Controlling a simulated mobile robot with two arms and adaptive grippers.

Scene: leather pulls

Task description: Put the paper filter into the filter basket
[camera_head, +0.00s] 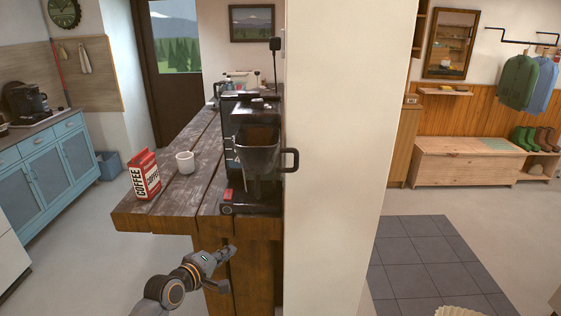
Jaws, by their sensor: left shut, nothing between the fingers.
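A black coffee maker (246,108) stands on the near end of the wooden counter. Its dark filter basket (258,150) sticks out at the front, with a handle on the right side. The basket's inside looks brownish; I cannot make out any filter in it. A cream fluted edge, apparently the paper filter (459,311), shows at the bottom edge on the right, mostly cut off. What holds or supports it is out of view. My left gripper (229,252) is shut and empty, below and in front of the counter's near edge. My right gripper is not in view.
A red and white coffee bag (144,174) and a white mug (185,162) stand left of the machine on the counter (160,213). A cream wall (331,180) rises close to the machine's right side.

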